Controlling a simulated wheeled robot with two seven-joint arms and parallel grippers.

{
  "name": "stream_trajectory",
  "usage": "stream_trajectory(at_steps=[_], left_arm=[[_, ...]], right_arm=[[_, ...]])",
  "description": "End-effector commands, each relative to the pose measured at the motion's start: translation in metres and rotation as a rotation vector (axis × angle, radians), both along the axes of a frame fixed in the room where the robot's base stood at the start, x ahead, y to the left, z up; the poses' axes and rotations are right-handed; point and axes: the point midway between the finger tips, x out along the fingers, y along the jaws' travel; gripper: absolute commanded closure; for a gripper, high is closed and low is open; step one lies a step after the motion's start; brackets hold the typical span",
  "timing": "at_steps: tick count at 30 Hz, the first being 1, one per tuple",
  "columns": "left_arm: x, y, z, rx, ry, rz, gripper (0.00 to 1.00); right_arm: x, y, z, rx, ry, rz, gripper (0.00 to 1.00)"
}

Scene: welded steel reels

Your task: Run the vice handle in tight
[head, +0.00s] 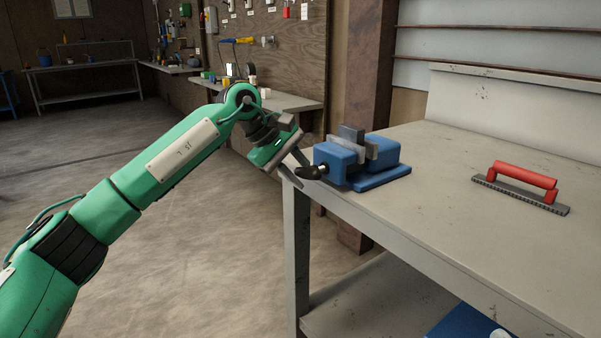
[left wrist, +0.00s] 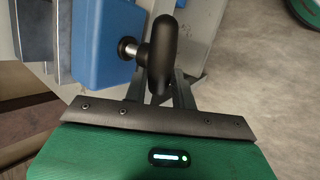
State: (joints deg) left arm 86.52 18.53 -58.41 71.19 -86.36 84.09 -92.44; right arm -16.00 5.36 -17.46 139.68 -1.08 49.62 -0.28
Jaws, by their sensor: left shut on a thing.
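The blue vice (head: 385,152) stands on the near left corner of the grey workbench (head: 450,215). A dark grey block (head: 352,134) stands upright between its grey jaws. The black vice handle (head: 310,172) sticks out at the vice's left end. My left gripper (head: 298,170) reaches in from the left and is shut on the handle. In the left wrist view, the handle (left wrist: 161,58) lies across the gripper fingers (left wrist: 165,90), with a short shiny shaft leading to the blue vice body (left wrist: 98,45). The fingers partly hide behind the handle. My right gripper is out of view.
A red-handled tool (head: 524,175) with a toothed grey base lies on the bench to the right, clear of the vice. The bench top between them is free. A brown post (head: 367,75) stands behind the vice. Open floor lies left of the bench.

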Motion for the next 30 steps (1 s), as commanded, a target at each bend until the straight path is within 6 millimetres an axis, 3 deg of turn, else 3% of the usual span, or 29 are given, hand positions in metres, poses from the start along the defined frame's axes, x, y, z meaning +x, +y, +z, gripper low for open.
stream_trajectory(at_steps=[1,14,15,16,30], left_arm=[[-0.0029,0.0009,-0.0071,0.013,0.013,-0.009,0.97],[-0.0028,0.0009,-0.0072,0.013,0.013,-0.009,0.97],[-0.0028,0.0009,-0.0072,0.013,0.013,-0.009,0.72],[-0.0028,0.0008,-0.0072,0.013,0.013,-0.009,0.69],[-0.0014,0.0014,-0.0026,0.009,0.007,-0.004,0.69]], right_arm=[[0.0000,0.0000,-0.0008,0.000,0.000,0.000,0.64],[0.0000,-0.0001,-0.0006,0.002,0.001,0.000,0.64],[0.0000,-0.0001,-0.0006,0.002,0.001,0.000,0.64],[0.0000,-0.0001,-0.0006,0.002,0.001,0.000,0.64],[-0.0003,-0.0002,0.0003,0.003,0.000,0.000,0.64]])
